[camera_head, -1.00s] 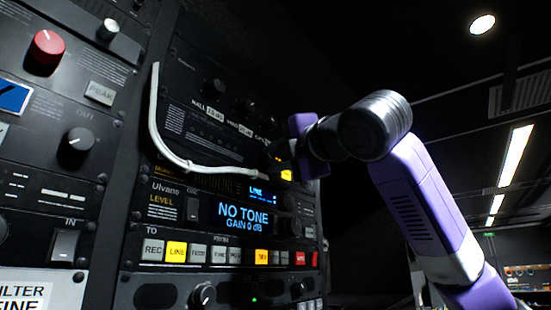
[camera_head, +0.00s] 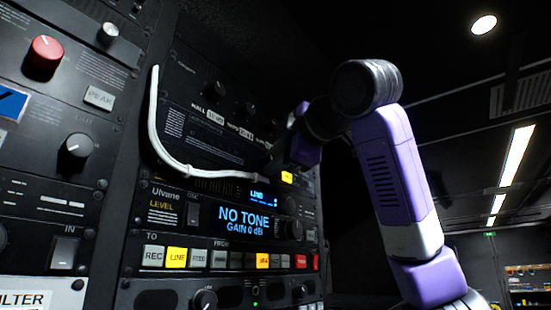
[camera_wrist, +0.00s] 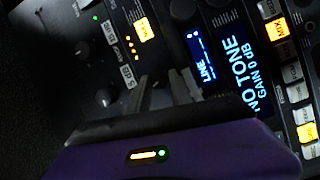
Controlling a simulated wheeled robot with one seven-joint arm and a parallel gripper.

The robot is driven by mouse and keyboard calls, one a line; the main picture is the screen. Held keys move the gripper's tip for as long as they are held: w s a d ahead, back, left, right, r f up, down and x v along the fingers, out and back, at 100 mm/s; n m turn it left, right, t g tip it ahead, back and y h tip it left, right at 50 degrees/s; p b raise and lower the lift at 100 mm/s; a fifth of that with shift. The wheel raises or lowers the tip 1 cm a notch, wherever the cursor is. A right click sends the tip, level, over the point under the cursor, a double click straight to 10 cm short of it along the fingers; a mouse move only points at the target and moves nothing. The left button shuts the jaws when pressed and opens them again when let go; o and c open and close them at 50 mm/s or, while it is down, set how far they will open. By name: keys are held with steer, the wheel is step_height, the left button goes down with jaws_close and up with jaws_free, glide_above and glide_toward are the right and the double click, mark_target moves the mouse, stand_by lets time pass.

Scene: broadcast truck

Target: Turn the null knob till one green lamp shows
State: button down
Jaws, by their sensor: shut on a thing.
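My gripper (camera_wrist: 163,92) is shut with its fingertips at the rack face, just left of a lit yellow button (camera_head: 287,176). It is shut on what looks to be the null knob; the fingers and my purple gripper body hide the knob. In the wrist view a row of small amber lamps (camera_wrist: 131,48) is lit between the yellow button and the fingers. A small green light (camera_wrist: 95,17) shows apart from that row, near the top.
A white cable (camera_head: 153,115) hangs down the rack and runs to the fingers. A display (camera_head: 243,218) reads NO TONE, GAIN 0 dB. Other dark knobs (camera_wrist: 103,97) with white dB labels lie beside the gripper. Lit buttons (camera_head: 177,257) line the panel below.

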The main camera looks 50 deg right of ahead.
stand_by(0.4)
steer(key=c, duration=1.1)
jaws_free()
steer(key=shift+c, duration=0.2)
steer(key=b+v, duration=0.3)
steer(key=v, duration=0.4)
steer(key=shift+s, duration=0.4)
steer(key=shift+a, duration=0.1)
